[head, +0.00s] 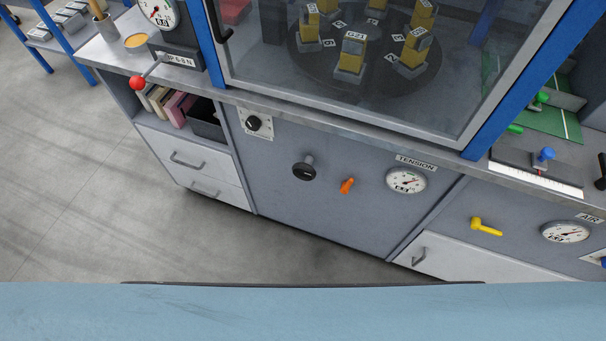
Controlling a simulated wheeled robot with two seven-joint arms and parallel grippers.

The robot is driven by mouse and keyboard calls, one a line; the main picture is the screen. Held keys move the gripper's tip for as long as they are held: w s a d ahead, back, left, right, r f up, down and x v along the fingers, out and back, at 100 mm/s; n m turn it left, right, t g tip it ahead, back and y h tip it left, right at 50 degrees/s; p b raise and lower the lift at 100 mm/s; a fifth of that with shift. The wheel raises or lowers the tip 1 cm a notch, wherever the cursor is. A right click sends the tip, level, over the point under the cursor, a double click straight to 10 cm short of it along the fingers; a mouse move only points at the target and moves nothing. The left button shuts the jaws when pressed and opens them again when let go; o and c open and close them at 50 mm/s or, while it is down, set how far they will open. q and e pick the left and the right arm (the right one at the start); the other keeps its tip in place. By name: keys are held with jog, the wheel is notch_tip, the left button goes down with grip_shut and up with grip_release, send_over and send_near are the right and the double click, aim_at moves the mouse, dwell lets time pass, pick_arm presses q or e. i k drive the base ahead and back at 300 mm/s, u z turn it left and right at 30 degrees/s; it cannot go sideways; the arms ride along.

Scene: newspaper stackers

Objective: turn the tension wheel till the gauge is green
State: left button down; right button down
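A round white gauge (406,180) sits on the grey cabinet front under a label reading TENSION (416,162). Its needle and any coloured band are too small to read clearly. To its left an orange lever-like handle (347,185) sticks out of the panel. Further left a black round knob (304,170) stands out on a short shaft. I cannot tell for certain which of these is the tension wheel. Neither of my grippers is in view, and nothing touches the gauge, knob or handle.
A black dial (253,123) sits on a plate at the upper left of the panel. A yellow handle (486,227) and an AIR gauge (566,232) are to the right. Above is a glazed case (350,110) with blue posts. The grey floor (90,170) is clear at left.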

aim_at(304, 172)
jog(key=z, duration=0.45)
jog(key=k, duration=1.1)
jog(key=z, duration=0.75)
jog(key=i, duration=1.3)
jog(key=u, duration=0.65)
